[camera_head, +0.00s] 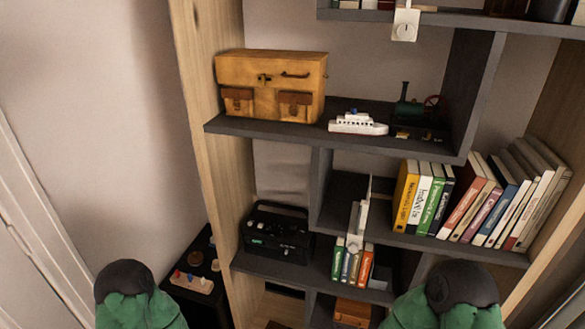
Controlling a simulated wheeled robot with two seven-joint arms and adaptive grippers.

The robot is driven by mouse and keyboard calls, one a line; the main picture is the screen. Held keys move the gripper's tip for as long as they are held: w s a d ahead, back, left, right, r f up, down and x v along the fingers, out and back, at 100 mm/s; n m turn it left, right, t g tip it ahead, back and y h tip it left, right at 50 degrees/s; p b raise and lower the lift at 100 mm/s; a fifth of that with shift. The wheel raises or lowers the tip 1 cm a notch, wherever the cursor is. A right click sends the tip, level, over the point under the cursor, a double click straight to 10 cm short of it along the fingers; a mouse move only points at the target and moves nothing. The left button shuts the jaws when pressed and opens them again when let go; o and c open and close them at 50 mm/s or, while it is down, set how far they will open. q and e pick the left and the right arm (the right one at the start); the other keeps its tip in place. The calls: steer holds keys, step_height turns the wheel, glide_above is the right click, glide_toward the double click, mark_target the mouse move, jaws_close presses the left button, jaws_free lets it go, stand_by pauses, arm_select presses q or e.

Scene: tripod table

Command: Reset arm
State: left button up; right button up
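The task names no object apart from my arm. In the head view, a green part of my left arm with a dark rounded top shows at the bottom left. A matching green part of my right arm shows at the bottom right. Both stand in front of the shelf. Neither gripper shows in this view, so I cannot see their fingers or anything they may hold.
A dark-panelled shelf (290,132) fills the middle and right. It bears a yellow bag (270,82), a white toy ship (357,123), a black radio (277,233) and rows of books (448,199). A low black table (204,247) stands at the left wall.

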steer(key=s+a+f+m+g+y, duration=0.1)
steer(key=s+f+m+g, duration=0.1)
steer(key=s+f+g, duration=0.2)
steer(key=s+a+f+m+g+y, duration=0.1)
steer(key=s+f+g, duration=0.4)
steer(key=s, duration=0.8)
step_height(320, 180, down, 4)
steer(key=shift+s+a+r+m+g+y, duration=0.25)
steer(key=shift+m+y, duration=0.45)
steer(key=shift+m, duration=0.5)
